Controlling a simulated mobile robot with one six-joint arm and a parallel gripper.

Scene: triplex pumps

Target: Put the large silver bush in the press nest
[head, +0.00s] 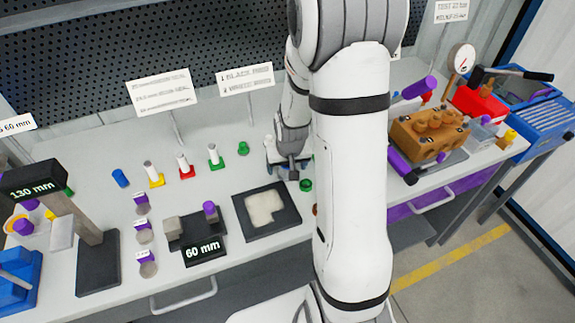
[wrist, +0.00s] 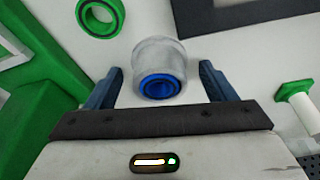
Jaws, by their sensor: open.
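The large silver bush (wrist: 160,52) shows in the wrist view as a pale grey cylinder with a blue ring at its near end. It sits between the two fingers of my gripper (wrist: 159,88), with a gap visible on each side. My gripper is open. In the head view my gripper (head: 290,172) is low over the bench's middle, and it and the arm hide the bush there. I cannot tell for certain which fixture is the press nest; a dark stand marked 130 mm (head: 95,262) and a dark block marked 60 mm (head: 201,251) stand at left.
A black-framed tray (head: 240,222) lies just in front of my gripper. Green rings (head: 306,185) (head: 243,148) and white posts on coloured bases (head: 214,155) stand close by. A brown pump block (head: 430,132) and a blue crate (head: 545,115) are at right.

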